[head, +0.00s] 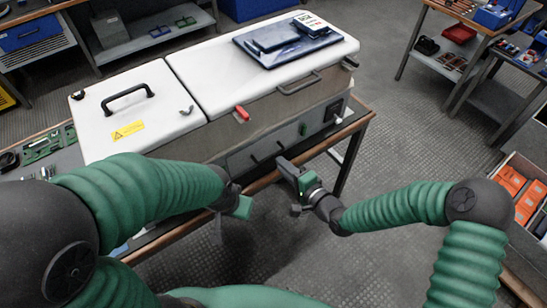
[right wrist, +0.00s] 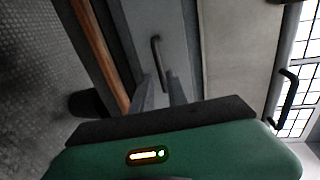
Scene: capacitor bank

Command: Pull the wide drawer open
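The wide drawer (head: 240,160) is a grey front low on the white-lidded cabinet, and it looks closed. Its dark bar handle (head: 268,153) also shows in the right wrist view (right wrist: 156,60). My right gripper (head: 281,162) is at the drawer front, close to the handle's right part. In the right wrist view its two fingers (right wrist: 162,90) are apart, with the near end of the handle lined up between them. I cannot tell whether they touch it. My left gripper (head: 218,230) hangs in front of the bench edge, left of the right one; its fingers are too unclear to read.
The cabinet (head: 175,120) stands on a wood-edged bench (head: 330,142). A blue tray (head: 290,45) lies on its lid, and a red latch (head: 242,113) is above the drawer. Open floor (head: 400,150) lies to the right. A shelf with orange boxes (head: 510,180) is at far right.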

